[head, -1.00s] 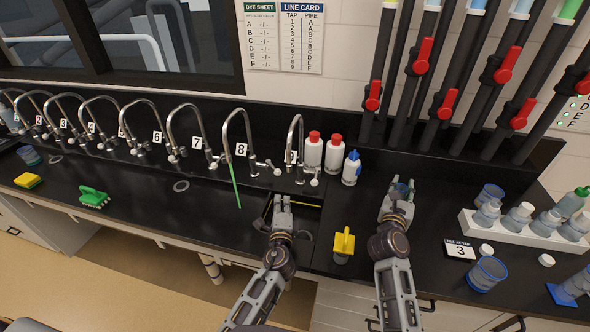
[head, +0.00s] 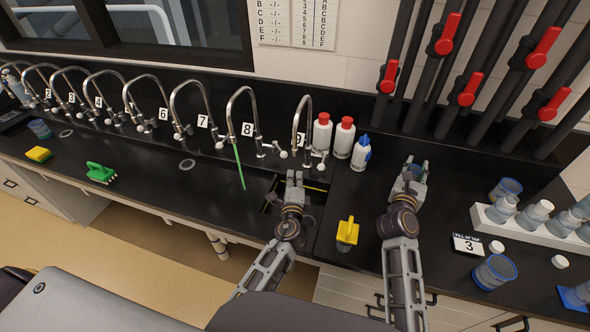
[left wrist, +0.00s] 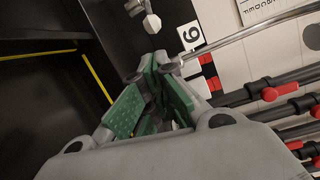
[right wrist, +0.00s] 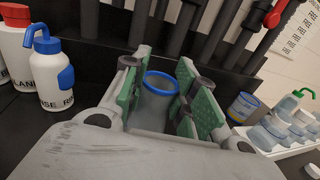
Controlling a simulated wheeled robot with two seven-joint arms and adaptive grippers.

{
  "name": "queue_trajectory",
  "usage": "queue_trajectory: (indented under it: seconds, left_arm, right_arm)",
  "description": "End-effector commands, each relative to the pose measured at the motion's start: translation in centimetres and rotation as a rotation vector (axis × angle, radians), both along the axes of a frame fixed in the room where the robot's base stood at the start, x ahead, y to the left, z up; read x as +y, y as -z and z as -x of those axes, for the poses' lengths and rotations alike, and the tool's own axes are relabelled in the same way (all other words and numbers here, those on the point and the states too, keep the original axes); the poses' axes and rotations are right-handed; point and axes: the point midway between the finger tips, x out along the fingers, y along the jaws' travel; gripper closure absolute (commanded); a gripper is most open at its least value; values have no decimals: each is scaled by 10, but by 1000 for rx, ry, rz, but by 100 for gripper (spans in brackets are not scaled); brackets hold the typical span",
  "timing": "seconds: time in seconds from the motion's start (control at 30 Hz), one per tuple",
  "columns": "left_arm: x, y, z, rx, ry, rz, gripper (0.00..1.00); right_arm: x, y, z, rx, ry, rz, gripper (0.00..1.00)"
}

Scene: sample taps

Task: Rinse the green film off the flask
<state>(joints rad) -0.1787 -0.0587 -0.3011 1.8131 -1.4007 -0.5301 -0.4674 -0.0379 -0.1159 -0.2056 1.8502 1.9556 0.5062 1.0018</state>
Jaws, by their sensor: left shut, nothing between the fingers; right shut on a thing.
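My right gripper (head: 414,172) is shut on a clear vessel with a blue rim (right wrist: 158,88), which looks like the flask. It is held upright over the counter, right of the bottles; I cannot make out a green film on it. My left gripper (head: 294,176) is shut and empty, above the sink (head: 270,206) and just below the rightmost tap (head: 305,112). That tap's white handle (head: 322,165) is close to the right of the gripper's tips. A thin green strand (head: 239,166) hangs below tap 8 (head: 231,108).
Two red-capped white bottles (head: 322,133) and a blue-topped rinse bottle (head: 361,153) stand between the grippers. A yellow-handled tool (head: 347,231) lies in front. At right are a white rack (head: 515,226), a sign reading 3 (head: 468,244) and blue-rimmed beakers (head: 495,271). Red-handled pipes (head: 388,76) rise behind.

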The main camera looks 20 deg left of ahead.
Motion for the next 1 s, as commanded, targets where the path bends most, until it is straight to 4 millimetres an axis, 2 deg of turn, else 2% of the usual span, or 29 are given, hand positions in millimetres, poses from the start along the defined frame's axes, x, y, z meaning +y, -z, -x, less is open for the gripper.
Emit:
queue_trajectory:
  seconds: [0.27,1.0]
  left_arm:
    - [4,0,-17,0,-1,0,100]
    - [19,4,-79,0,-1,0,100]
  right_arm:
    - [0,-5,0,0,0,0,92]
    - [0,-15,0,0,0,0,92]
